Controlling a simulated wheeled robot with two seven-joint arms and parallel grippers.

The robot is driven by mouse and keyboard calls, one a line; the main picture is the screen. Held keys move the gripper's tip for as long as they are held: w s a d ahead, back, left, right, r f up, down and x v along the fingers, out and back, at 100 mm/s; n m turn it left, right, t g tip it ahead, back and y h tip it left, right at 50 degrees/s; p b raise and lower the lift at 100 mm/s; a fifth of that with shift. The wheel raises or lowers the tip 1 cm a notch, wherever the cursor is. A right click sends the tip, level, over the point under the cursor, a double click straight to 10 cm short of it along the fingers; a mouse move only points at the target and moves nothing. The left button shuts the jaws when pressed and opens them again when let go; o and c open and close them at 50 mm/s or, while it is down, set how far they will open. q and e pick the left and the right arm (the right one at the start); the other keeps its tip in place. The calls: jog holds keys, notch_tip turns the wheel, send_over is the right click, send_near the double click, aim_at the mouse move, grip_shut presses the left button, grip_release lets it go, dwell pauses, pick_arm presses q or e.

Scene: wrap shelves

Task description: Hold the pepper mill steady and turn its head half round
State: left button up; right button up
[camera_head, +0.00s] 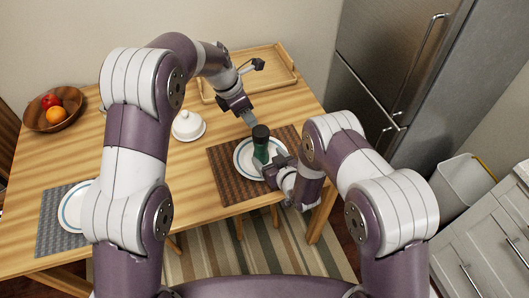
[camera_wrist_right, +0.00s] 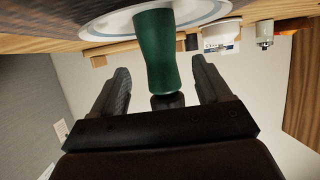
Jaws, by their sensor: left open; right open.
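The pepper mill (camera_head: 261,150) has a green waisted body and a black head. It stands upright on a white plate (camera_head: 243,163) with a blue ring. In the right wrist view, which is upside down, the green body (camera_wrist_right: 156,50) hangs from the plate, with the dark head (camera_wrist_right: 167,101) below it. My right gripper (camera_head: 270,169) is low at the mill's near right side. Its open fingers flank the mill, with gaps showing on both sides. My left gripper (camera_head: 247,115) is open and empty, above and behind the head, apart from it.
The plate lies on a brown woven placemat (camera_head: 226,186). A white domed dish (camera_head: 188,125) stands to its left. A wooden tray (camera_head: 281,88) is at the back, and a fruit bowl (camera_head: 68,118) is at far left. Another plate (camera_head: 72,207) lies on a grey mat.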

aim_at(264, 153)
jog(key=x, duration=0.6)
jog(key=shift+f, duration=0.1)
jog(key=c, duration=1.2)
jog(key=shift+o, duration=0.2)
